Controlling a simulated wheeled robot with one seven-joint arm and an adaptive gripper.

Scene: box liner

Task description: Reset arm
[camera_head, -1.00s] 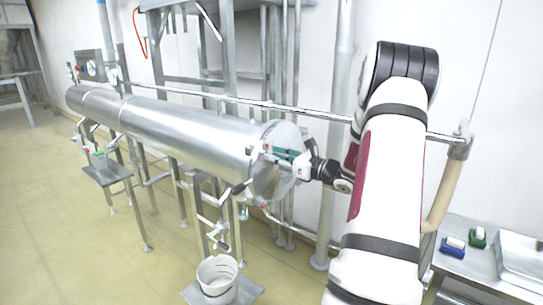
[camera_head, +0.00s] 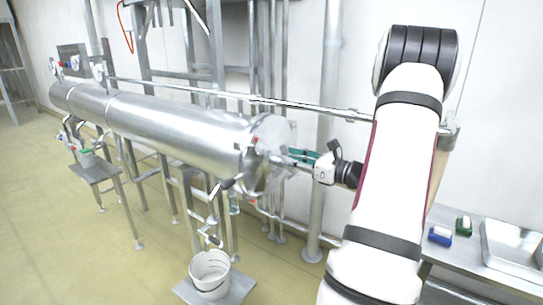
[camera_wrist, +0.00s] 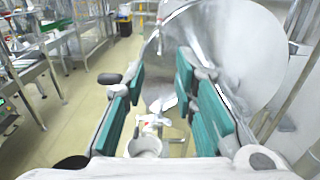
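My gripper (camera_head: 298,158) is at the near end of the large steel cylinder, in front of its round end face (camera_head: 268,150). In the wrist view my gripper (camera_wrist: 160,100) shows two teal-padded fingers set well apart with nothing between them. The round end face (camera_wrist: 235,50) fills the upper right of that view, behind the fingers. My white arm stretches from the bottom right of the head view up to a bend and then left to the gripper. Whether a fingertip touches the cylinder cannot be told.
A long steel cylinder (camera_head: 170,127) runs to the far left. A white bucket (camera_head: 210,273) stands on a low stand below its near end. A steel table at right holds a blue item (camera_head: 440,236), a green item (camera_head: 463,226) and a tray (camera_head: 515,250). Yellow floor at left is clear.

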